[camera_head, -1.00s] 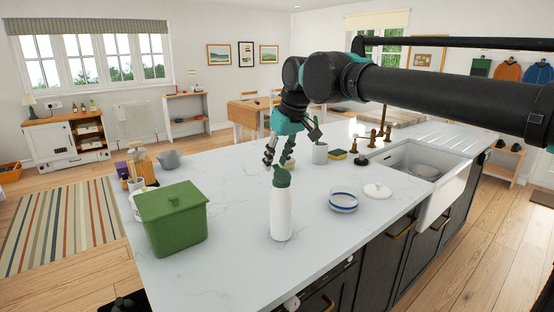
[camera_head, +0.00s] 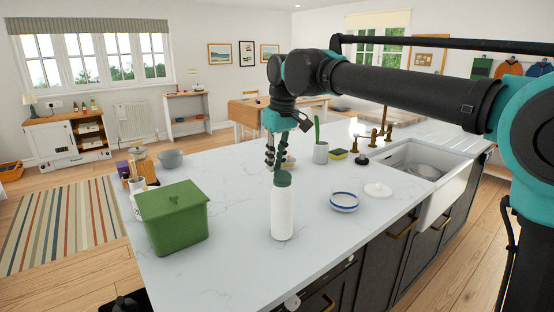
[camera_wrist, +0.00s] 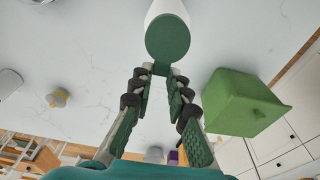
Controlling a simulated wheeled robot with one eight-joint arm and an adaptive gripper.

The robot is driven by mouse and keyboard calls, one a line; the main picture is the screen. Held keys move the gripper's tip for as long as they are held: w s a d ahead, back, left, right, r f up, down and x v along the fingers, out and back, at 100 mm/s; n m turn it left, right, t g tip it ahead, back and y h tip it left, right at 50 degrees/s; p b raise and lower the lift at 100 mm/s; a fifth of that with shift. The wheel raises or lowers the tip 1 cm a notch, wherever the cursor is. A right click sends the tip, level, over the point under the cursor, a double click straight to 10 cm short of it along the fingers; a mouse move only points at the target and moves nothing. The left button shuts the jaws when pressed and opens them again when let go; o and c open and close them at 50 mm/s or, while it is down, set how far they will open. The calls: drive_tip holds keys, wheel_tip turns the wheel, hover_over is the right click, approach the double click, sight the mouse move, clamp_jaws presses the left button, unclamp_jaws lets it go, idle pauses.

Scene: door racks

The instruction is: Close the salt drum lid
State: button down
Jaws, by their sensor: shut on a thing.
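The salt drum (camera_head: 282,214) is a tall white cylinder standing upright on the pale counter. Its green lid (camera_head: 283,179) lies over the top and looks level in the head view. In the wrist view the round green lid (camera_wrist: 168,38) is just beyond my fingertips, with a small green tab between them. My gripper (camera_head: 275,168) is behind and above the lid. The wrist view shows my gripper (camera_wrist: 162,70) with its tips on that tab. Whether the lid is fully seated cannot be told.
A green lidded box (camera_head: 174,220) stands left of the drum. A blue-rimmed bowl (camera_head: 344,202) and a white round lid (camera_head: 378,190) lie to the right. A white pot (camera_head: 320,152) and the sink (camera_head: 422,165) are farther back. The counter around the drum is clear.

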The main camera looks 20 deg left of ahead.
drive_tip(key=shift+w+a+f+g+h, duration=0.15)
drive_tip(key=shift+a+f+g+h, duration=0.25)
drive_tip(key=shift+h, duration=0.45)
drive_tip(key=shift+w+a+f+g+h, duration=0.2)
drive_tip(key=shift+f+g+h, duration=0.4)
drive_tip(key=shift+h, duration=0.25)
drive_tip(key=c, duration=1.4)
unclamp_jaws()
drive_tip(key=shift+c, duration=0.2)
wheel_tip(320, 180, up, 12)
drive_tip(key=a, duration=0.1)
drive_tip(key=shift+w+a, duration=0.25)
drive_tip(key=shift+w, duration=0.1)
drive_tip(key=shift+f, duration=0.15)
